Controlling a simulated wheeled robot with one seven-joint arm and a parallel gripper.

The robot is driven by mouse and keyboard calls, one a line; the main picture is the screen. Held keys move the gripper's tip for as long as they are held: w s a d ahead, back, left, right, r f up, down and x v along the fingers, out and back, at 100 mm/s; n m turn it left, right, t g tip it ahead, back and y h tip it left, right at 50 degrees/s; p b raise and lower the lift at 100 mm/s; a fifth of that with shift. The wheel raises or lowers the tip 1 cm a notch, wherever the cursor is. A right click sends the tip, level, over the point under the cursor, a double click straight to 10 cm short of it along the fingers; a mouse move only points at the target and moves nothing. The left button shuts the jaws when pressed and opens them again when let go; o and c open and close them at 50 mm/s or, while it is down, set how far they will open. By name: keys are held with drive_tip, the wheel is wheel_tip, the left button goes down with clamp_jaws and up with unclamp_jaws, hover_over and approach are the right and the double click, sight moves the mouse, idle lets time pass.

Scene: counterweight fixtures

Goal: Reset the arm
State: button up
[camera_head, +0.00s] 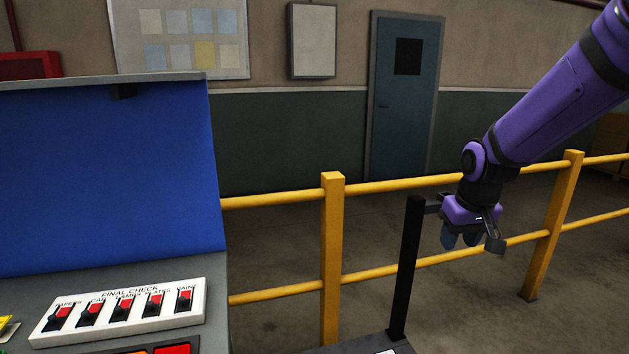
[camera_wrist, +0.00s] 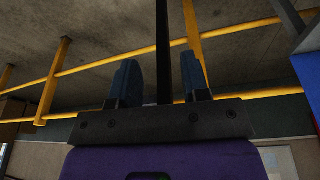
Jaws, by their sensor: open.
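My gripper (camera_head: 462,238) hangs from my purple arm at the right of the head view, pointing down. It is in front of the yellow railing and just right of a black upright post (camera_head: 407,268). In the wrist view my gripper's two blue-grey fingers (camera_wrist: 158,82) stand apart. A dark post (camera_wrist: 163,50) shows in line with the gap between them; I see nothing held. I cannot tell whether the post is between the fingers or beyond them.
A console with a blue panel (camera_head: 105,180) stands at left. Its white strip (camera_head: 125,312), labelled FINAL CHECK, has several red-and-black switches. A yellow railing (camera_head: 332,260) runs behind my gripper. A blue door (camera_head: 403,100) is in the far wall. Open floor lies beyond the railing.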

drive_tip(key=s+r, duration=0.4)
drive_tip(key=s, duration=0.4)
drive_tip(key=s+d+r+m+t, duration=0.1)
drive_tip(key=s+r, duration=0.3)
drive_tip(key=s, duration=0.4)
drive_tip(key=s+r+t, duration=0.1)
drive_tip(key=s+r, duration=0.4)
drive_tip(key=s, duration=0.3)
drive_tip(key=shift+s+d, duration=0.15)
drive_tip(key=shift+s, duration=0.25)
